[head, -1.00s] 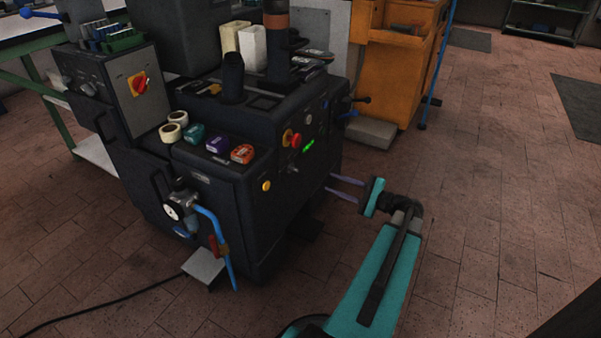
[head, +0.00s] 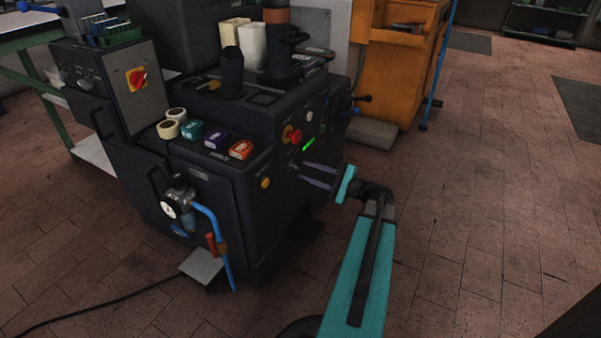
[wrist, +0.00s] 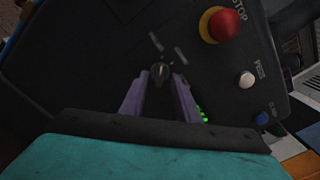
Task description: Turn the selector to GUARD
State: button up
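The selector (wrist: 160,71) is a small dark knob on the black panel, with short label marks fanned above it in the wrist view. The labels are too small and dark to read. My gripper (wrist: 161,82) has its two purple fingers apart, one on each side of the selector, with a gap between them. I cannot tell whether the fingertips touch the knob. In the head view my gripper (head: 311,172) reaches in from the right, its fingertips close to the front panel of the dark press (head: 235,217).
A red stop button (wrist: 222,25) on a yellow base lies up and right of the selector. A white button (wrist: 246,80) and a blue button (wrist: 262,118) are to the right. A gauge with a blue hose (head: 205,215) stands at the press's left front. Floor on the right is clear.

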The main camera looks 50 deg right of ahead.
aim_at(297, 168)
jog(key=shift+b+x, duration=0.5)
jog(key=shift+x, duration=1.4)
jog(key=shift+c, duration=0.4)
